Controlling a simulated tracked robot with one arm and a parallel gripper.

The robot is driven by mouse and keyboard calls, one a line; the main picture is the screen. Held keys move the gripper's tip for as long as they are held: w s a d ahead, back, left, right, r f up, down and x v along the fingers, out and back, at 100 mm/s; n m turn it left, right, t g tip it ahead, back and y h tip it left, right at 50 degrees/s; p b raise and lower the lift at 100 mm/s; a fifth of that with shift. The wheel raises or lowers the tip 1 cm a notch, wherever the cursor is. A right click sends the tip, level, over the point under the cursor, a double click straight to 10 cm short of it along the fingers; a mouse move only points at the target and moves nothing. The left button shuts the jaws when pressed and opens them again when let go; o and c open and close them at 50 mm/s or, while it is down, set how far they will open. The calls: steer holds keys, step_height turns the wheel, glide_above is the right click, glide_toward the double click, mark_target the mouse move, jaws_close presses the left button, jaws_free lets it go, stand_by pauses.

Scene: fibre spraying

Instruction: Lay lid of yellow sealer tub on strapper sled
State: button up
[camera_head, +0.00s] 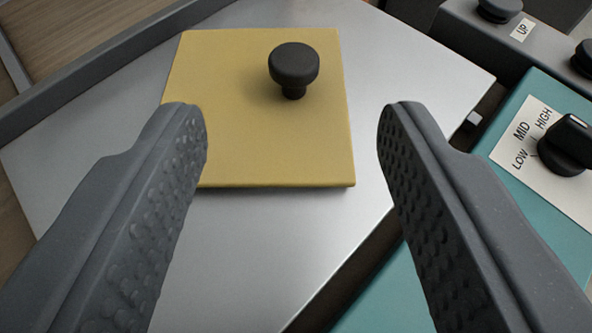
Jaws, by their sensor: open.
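The yellow lid (245,130) is a square plate with a round black knob (294,66) standing up near its far right part. It lies flat on a smooth silver metal plate (270,240), which may be the sled. My gripper (292,115) is open, with its two dark grey studded fingers spread wide. The left fingertip overlaps the lid's left edge in the picture, and the right fingertip is clear of the lid's right edge. The knob shows between and beyond the fingertips, with nothing gripping it. No tub shows in view.
A teal panel (535,115) with a LOW, MID, HIGH dial (566,145) stands at the right. A grey box with an UP label (521,29) and black knobs is at the upper right. A dark rail (95,70) runs along the upper left. Bare silver plate surrounds the lid.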

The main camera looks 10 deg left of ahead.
steer(key=shift+s+d+r, duration=0.1)
steer(key=shift+s+r, duration=0.15)
steer(key=shift+s, duration=0.35)
steer(key=d+r+m+t, duration=0.1)
steer(key=d+r, duration=0.1)
steer(key=r, duration=0.8)
steer(key=d+r, duration=0.3)
steer(key=r, duration=0.7)
steer(key=s+d+r, duration=0.3)
steer(key=d+r, duration=0.1)
steer(key=r, duration=0.3)
steer(key=s+d+r+h, duration=0.1)
steer(key=s+d+r, duration=0.3)
steer(key=r, duration=0.3)
steer(key=s+d+r+t, duration=0.1)
steer(key=s+d+r, duration=0.2)
steer(key=r, duration=0.5)
steer(key=shift+s+d+h, duration=0.3)
steer(key=shift+s+d, duration=0.1)
steer(key=shift+d, duration=0.05)
